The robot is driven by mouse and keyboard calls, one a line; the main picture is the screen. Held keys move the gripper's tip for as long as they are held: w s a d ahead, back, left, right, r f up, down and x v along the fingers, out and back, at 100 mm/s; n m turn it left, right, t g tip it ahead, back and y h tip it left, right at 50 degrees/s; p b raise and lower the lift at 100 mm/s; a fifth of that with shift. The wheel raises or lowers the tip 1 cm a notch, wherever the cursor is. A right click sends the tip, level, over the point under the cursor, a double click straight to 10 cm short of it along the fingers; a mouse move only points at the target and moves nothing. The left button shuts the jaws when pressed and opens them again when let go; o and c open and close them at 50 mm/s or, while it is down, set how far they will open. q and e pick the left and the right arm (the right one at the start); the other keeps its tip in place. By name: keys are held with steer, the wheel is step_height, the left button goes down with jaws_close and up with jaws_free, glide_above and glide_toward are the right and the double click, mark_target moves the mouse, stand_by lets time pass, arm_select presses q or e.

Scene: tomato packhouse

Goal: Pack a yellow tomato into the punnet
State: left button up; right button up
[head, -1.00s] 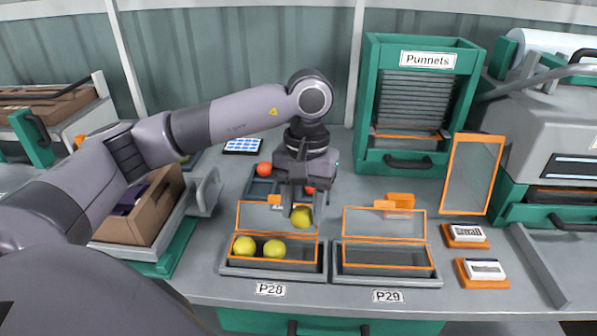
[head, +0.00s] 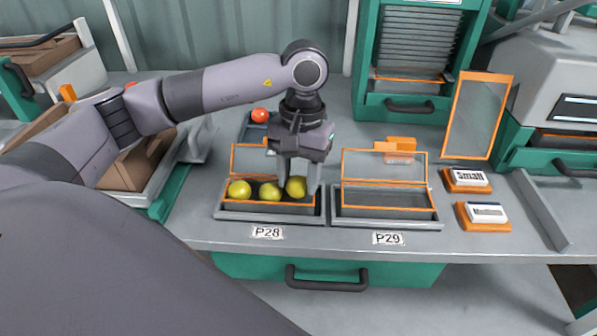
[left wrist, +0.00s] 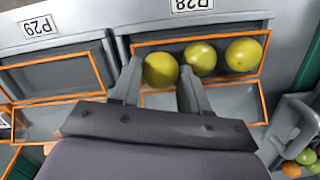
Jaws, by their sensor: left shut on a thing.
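The open punnet at P28 (head: 222,205) holds two yellow tomatoes, one at its left end (head: 239,190) and one near its middle (head: 269,191). My left gripper (head: 298,190) is shut on a third yellow tomato (head: 296,186) at the punnet's right end. In the left wrist view this held tomato (left wrist: 160,70) sits between the two fingers, within the punnet's orange rim (left wrist: 200,37). I cannot tell whether it touches the punnet's floor. My right gripper is not in view.
An empty open punnet (head: 345,202) stands at P29, to the right. Behind P28 is a grey tray with a red tomato (head: 260,115). Blocks marked Small (head: 465,179) and Medium (head: 486,216) lie at the right. A green punnet rack (head: 365,80) stands behind.

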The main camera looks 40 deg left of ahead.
arm_select(q)
steer(key=shift+f, duration=0.1)
stand_by(0.5)
stand_by(0.4)
steer(key=o, duration=0.8)
steer(key=shift+c, duration=1.3)
steer(key=shift+r+p, duration=1.55)
steer(key=shift+r, duration=1.5)
